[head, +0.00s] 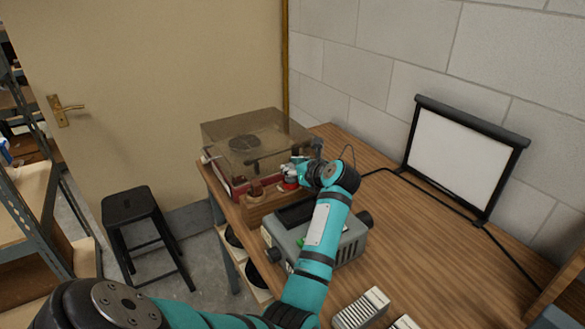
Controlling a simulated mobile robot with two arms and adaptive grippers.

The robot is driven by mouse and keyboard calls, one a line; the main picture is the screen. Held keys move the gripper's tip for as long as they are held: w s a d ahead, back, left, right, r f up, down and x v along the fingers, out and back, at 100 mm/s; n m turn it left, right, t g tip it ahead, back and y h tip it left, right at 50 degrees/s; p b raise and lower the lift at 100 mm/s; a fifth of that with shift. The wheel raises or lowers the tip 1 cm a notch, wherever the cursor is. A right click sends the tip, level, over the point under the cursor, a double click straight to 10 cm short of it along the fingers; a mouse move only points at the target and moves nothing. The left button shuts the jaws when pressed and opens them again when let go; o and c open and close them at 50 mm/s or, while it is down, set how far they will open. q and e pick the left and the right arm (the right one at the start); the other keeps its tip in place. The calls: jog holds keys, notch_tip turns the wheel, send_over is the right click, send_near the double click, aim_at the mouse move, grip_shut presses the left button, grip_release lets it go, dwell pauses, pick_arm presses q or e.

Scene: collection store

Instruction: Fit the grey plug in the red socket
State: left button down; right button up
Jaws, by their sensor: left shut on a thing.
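My left gripper (299,170) is over the back left of the wooden table, beside the turntable. It is shut on a small pale grey piece (289,171), which appears to be the grey plug; the fingers hide much of it. A small red piece (288,185), apparently the red socket, shows just below the fingertips. At this size I cannot tell whether plug and socket touch. My right gripper is not in view.
A turntable with a clear brown cover (255,140) stands behind and left of the gripper. A grey projector-like device (345,246) sits under my left arm. A framed white screen (462,160) stands at the right. The wooden table (430,250) is clear at centre right.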

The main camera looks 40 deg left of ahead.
pick_arm(q)
jog(key=shift+f+b, duration=0.5)
jog(key=shift+f, duration=0.05)
jog(key=c, duration=1.4)
grip_release()
